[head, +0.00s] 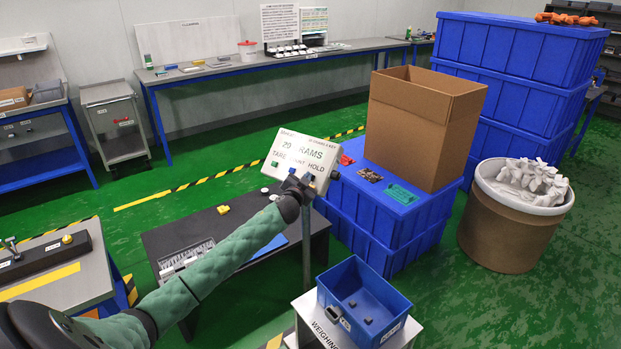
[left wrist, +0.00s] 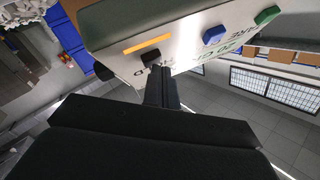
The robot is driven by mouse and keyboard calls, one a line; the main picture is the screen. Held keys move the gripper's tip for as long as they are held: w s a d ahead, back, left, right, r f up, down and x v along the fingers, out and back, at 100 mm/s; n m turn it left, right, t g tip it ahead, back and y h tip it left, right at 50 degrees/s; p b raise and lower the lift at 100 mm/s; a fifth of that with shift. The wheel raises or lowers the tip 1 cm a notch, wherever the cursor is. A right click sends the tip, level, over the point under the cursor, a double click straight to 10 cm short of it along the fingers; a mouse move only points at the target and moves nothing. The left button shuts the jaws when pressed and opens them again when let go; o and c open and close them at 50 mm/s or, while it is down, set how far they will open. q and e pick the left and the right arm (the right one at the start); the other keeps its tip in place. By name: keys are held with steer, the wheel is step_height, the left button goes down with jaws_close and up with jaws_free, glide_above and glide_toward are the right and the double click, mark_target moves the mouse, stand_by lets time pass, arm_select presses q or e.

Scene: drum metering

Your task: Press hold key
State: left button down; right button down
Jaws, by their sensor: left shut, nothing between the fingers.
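The weighing display (head: 303,158) is a white tilted panel on a post, reading "29" grams, with labels along its lower edge that include TARE and HOLD. In the left wrist view its underside and edge show upside down, with a green key (left wrist: 267,15), a blue key (left wrist: 214,35) and a black key (left wrist: 151,58) beside the end of the word HOLD. My left gripper (head: 298,186) is shut and empty at the panel's lower edge. In the left wrist view its fingertips (left wrist: 161,72) are right by the black key; I cannot tell whether they touch it. My right gripper is not in view.
A blue bin (head: 391,330) stands on the white weighing platform below the display. Blue crates (head: 430,220) with an open cardboard box (head: 415,120) stand right behind it. A drum (head: 500,235) with white pieces is farther right. A dark table (head: 180,235) is at left.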

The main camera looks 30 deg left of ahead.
arm_select(q)
steer(key=shift+s+r+p, duration=0.35)
steer(key=shift+s+r, duration=0.1)
steer(key=shift+s, duration=0.05)
steer(key=shift+s+a+r+p, duration=0.1)
steer(key=shift+s+r+p, duration=1.45)
steer(key=shift+s+r, duration=0.25)
